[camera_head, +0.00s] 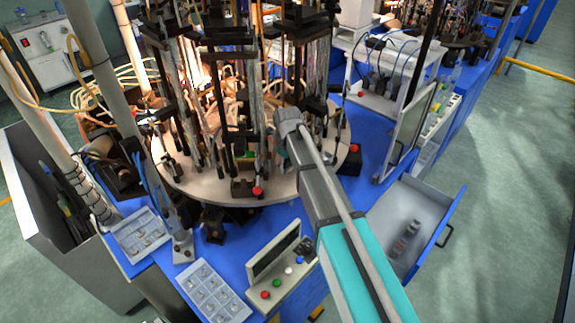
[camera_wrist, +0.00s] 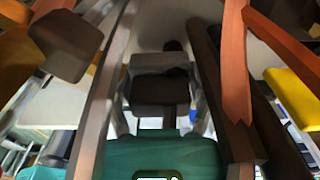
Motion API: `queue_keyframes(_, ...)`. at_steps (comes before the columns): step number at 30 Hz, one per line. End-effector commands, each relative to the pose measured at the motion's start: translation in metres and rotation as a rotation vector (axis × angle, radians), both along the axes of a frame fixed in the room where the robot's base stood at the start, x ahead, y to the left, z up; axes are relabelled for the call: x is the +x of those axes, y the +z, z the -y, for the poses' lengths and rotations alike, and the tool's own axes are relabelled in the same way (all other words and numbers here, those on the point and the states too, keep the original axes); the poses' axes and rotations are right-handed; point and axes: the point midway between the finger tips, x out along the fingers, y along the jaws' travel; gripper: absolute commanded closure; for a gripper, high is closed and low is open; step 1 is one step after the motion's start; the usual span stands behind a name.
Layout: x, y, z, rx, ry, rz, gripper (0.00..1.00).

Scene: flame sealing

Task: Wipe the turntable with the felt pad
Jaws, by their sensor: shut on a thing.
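The turntable (camera_head: 186,190) is a pale round disc on the blue bench in the head view, crowded with upright black and metal fixtures. My arm reaches in from the lower right, and its grey end is over the disc's right part among the fixtures. The fingers are hidden in the head view. In the wrist view my gripper (camera_wrist: 162,78) is shut, with dark and grey parts beyond its teal body. A grey block at its end may be the felt pad, but its outline is unclear. I cannot tell whether it touches the disc.
Tall rods and fixtures stand close around my arm's end. A control box (camera_head: 272,278) with coloured buttons and a white compartment tray (camera_head: 213,292) sit at the bench front. An open drawer (camera_head: 425,205) with bottles juts out at right. Blurred brown and orange bars flank the wrist view.

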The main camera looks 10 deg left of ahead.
Motion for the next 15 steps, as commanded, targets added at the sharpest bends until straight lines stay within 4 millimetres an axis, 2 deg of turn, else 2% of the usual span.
queue_keyframes(1,0.000,0.008,0.000,0.000,0.000,0.000,0.68)
queue_keyframes(15,0.000,0.039,0.000,0.000,0.000,0.000,0.68)
